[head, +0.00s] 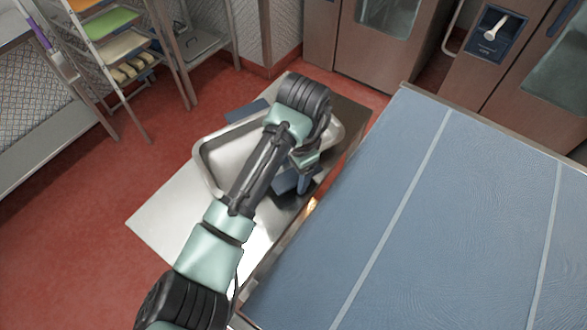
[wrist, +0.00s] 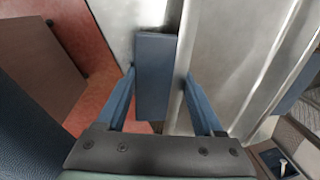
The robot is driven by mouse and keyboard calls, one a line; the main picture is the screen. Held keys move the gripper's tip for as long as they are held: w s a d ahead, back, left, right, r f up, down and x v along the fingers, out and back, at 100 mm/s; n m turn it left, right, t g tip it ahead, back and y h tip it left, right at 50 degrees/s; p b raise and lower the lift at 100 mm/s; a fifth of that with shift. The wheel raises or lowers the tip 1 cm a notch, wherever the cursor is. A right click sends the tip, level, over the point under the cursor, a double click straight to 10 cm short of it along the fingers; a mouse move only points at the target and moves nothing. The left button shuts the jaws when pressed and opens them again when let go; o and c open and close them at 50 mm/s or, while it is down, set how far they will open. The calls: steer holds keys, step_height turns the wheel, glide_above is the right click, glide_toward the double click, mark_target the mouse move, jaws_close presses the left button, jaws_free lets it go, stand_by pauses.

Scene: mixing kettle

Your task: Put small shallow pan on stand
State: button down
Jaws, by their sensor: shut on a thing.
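The small shallow pan (head: 212,160) is a rectangular metal tray with blue handles. One handle (head: 246,110) shows at its far side. The pan is over the metal stand (head: 165,218); I cannot tell whether it rests on it or hangs just above. My gripper (head: 298,180) is at the pan's right side, next to the blue table. In the wrist view, the blue fingers of my gripper (wrist: 158,80) are on both sides of a blue pan handle (wrist: 155,60), shut on it. My arm hides the pan's middle and part of its right side.
A large blue-topped table (head: 440,220) stands close on the right, its edge alongside the stand. A rack with trays (head: 112,25) stands at the back left. Cabinets (head: 380,45) line the back. Red floor (head: 70,240) is free at the left.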

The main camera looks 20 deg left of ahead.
jaws_free()
step_height(320, 180, up, 12)
steer(key=p, duration=0.2)
steer(key=w+d+r+t+h, duration=0.2)
steer(key=w+d+r+t, duration=0.25)
steer(key=d+r, duration=0.4)
steer(key=w+d+r+t+h, duration=0.2)
steer(key=w+d+r+t, duration=0.2)
steer(key=d+r+t, duration=0.35)
step_height(320, 180, up, 10)
steer(key=d+n+t+h, duration=0.1)
steer(key=d+t, duration=0.1)
steer(key=s+a+r+n+t+y, duration=0.1)
steer(key=s+a+r+n+t, duration=0.1)
steer(key=s+r+t, duration=0.2)
steer(key=s+a+r+n+t+y, duration=0.1)
steer(key=s+a+r+n+t, duration=0.2)
steer(key=s+r, duration=0.5)
steer(key=s+a+r+n+t+y, duration=0.2)
steer(key=s+r+t, duration=0.3)
steer(key=r, duration=0.4)
steer(key=shift+s+a+r+n+t, duration=0.35)
steer(key=shift+s+a, duration=0.2)
steer(key=shift+s, duration=0.2)
